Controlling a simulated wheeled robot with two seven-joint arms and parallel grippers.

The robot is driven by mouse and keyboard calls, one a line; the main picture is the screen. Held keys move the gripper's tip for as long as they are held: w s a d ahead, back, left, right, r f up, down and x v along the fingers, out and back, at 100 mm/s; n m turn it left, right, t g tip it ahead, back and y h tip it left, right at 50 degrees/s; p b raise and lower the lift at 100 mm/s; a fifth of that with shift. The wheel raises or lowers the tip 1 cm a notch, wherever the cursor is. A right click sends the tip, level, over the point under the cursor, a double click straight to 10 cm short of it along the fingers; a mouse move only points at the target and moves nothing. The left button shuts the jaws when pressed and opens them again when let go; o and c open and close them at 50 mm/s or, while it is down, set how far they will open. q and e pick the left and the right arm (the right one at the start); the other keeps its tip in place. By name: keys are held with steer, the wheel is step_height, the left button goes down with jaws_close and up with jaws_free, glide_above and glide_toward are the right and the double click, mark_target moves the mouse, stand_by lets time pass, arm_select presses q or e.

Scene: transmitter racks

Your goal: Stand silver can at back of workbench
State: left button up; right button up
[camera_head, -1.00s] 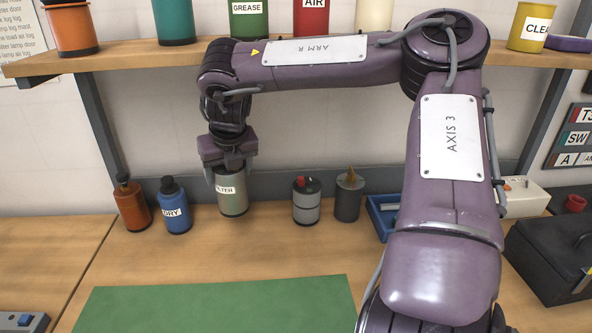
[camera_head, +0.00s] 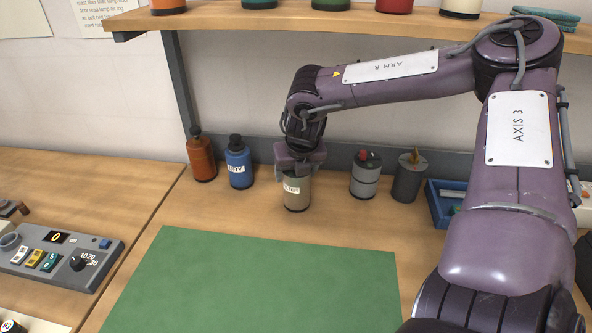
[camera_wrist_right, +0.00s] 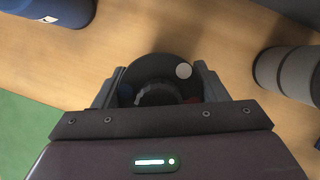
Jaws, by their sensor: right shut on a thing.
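The silver can (camera_head: 296,193), with a white label ending in "LTER", is upright near the back of the wooden workbench (camera_head: 420,232). My right gripper (camera_head: 299,168) is shut on its upper part from above. The can's base is at or just above the bench top; I cannot tell if it touches. In the right wrist view the can's dark round top (camera_wrist_right: 158,80) sits between the fingers. My left gripper is not in view.
Left of the can stand a blue bottle (camera_head: 239,165) and an orange bottle (camera_head: 201,158). Right of it are a grey can with a red cap (camera_head: 365,178), a dark can (camera_head: 407,180) and a blue tray (camera_head: 437,208). A green mat (camera_head: 255,285) lies in front. A shelf (camera_head: 300,22) hangs above.

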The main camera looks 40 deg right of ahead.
steer(key=shift+f, duration=0.1)
steer(key=o, duration=1.2)
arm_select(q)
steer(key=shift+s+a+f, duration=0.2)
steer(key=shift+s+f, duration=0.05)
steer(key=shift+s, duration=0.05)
arm_select(e)
steer(key=shift+r, duration=0.35)
steer(key=shift+s+a+r, duration=0.1)
steer(key=shift+a+r, duration=0.05)
steer(key=shift+r, duration=0.1)
arm_select(q)
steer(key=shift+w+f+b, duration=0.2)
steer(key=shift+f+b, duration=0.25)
steer(key=shift+b, duration=0.2)
arm_select(e)
steer(key=v, duration=1.1)
steer(key=shift+s, duration=0.2)
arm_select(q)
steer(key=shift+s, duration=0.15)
